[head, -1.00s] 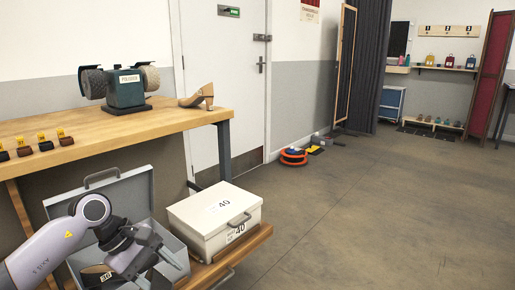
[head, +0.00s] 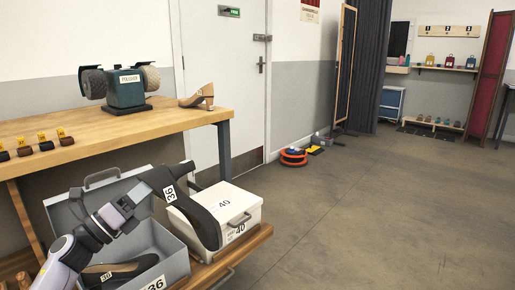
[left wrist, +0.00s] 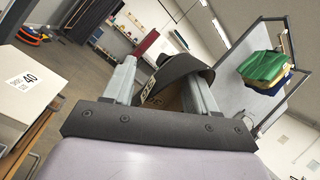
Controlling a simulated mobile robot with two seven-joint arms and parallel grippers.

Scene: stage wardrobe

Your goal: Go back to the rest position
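My left gripper (head: 147,192) is shut on a dark shoe (head: 202,214) with a white 36 tag. It holds the shoe above the open grey box (head: 176,270), which is marked 36. The held shoe reaches across in front of the left side of the closed white box marked 40 (head: 249,212); I cannot tell if they touch. In the left wrist view the shoe (left wrist: 180,68) sits between the two fingers. Another dark shoe tagged 36 (head: 130,270) lies in the grey box. My right gripper is not in view.
A wooden bench (head: 60,140) stands behind with a polisher (head: 124,90), a tan heeled shoe (head: 198,97) and several tagged small items. An orange round device (head: 293,157) is on the floor by the door. The floor to the right is clear.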

